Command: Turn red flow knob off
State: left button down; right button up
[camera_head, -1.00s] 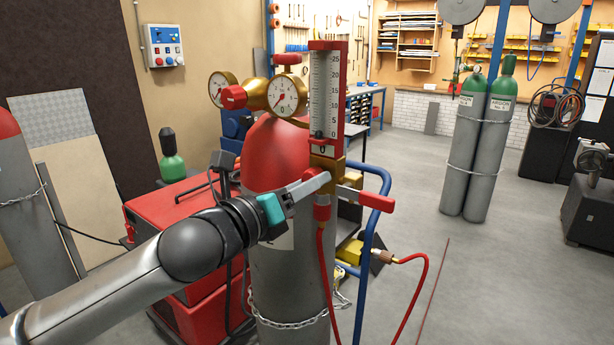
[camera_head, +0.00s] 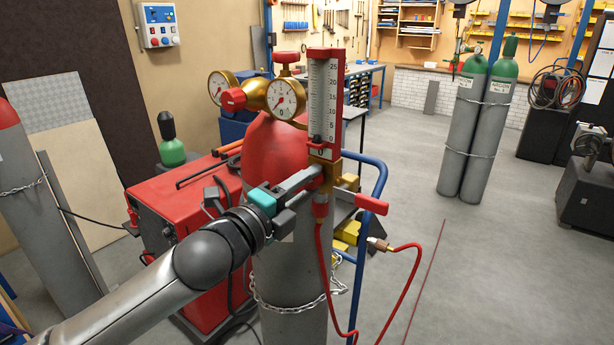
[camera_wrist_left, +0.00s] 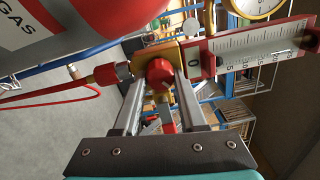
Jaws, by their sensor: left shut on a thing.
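The red flow knob (camera_wrist_left: 160,76) sits on the brass block (camera_head: 348,183) at the foot of the flowmeter. In the left wrist view it lies between the two fingers of my left gripper (camera_wrist_left: 161,88), which is shut on it. In the head view my left gripper (camera_head: 311,180) reaches in from the left and its fingers largely hide the knob. The flowmeter (camera_head: 324,100) is an upright clear scale in a red frame, with a dark float low in the tube. My right gripper is not in view.
A red-topped gas cylinder (camera_head: 280,150) stands behind the gripper, with two brass gauges (camera_head: 285,97) above. A red-handled lever (camera_head: 371,204) sticks out right of the block. A red hose (camera_head: 324,270) hangs below. A blue cart rail (camera_head: 378,190) is close; open floor lies right.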

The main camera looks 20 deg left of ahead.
pick_arm(q)
jog(key=shift+r+n+p, duration=0.2)
jog(key=shift+n+p, duration=1.75)
jog(key=shift+n, duration=3.45)
jog(key=shift+c, duration=2.3)
grip_release()
jog(key=shift+a, duration=0.1)
